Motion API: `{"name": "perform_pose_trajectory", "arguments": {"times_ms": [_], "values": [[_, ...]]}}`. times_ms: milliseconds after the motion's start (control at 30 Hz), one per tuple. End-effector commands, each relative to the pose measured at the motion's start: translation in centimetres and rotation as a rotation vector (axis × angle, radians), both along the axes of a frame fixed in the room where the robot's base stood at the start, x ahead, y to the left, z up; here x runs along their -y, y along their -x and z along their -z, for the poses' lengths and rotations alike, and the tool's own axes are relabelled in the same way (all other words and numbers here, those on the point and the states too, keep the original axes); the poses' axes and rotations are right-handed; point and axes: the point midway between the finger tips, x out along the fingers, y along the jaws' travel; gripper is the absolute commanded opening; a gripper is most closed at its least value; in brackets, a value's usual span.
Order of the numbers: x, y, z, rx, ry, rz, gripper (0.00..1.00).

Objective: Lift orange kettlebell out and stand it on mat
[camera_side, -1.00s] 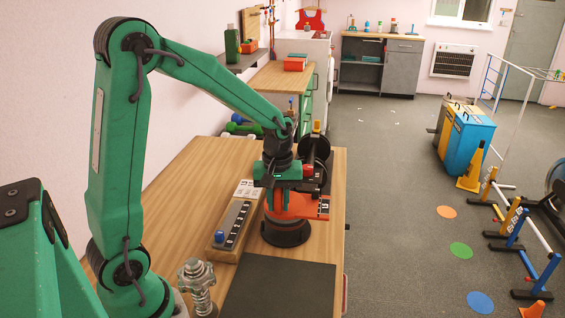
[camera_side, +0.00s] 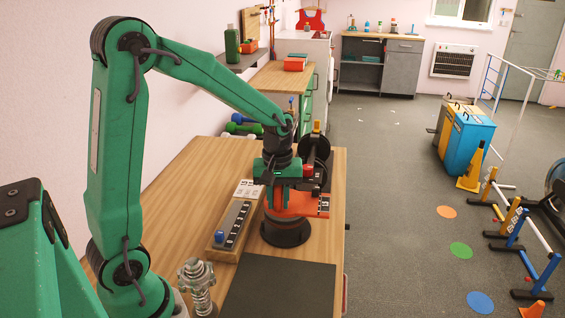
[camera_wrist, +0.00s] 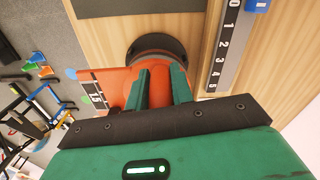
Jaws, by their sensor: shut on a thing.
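The orange kettlebell (camera_side: 282,212) is in the middle of the side view, at a round black base (camera_side: 286,236) on the wooden table. I cannot tell whether it touches that base. The grip point is partly hidden in the side view. The dark mat (camera_side: 278,290) lies bare at the table's front; its edge shows in the wrist view (camera_wrist: 140,6).
A wooden block with a numbered scale (camera_side: 233,226) and a blue slider lies left of the black base. A metal bolt-like post (camera_side: 198,285) stands at the front left. Dark round plates (camera_side: 316,152) stand close behind my gripper. The table's right edge is near.

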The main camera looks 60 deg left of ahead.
Motion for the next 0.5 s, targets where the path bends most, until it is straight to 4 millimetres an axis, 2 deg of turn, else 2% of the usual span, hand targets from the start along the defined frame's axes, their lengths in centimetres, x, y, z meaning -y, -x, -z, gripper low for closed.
{"name": "perform_pose_trajectory", "arguments": {"times_ms": [500], "values": [[-0.05,-0.23,-1.17,0.010,-0.002,0.005,0.00]]}}
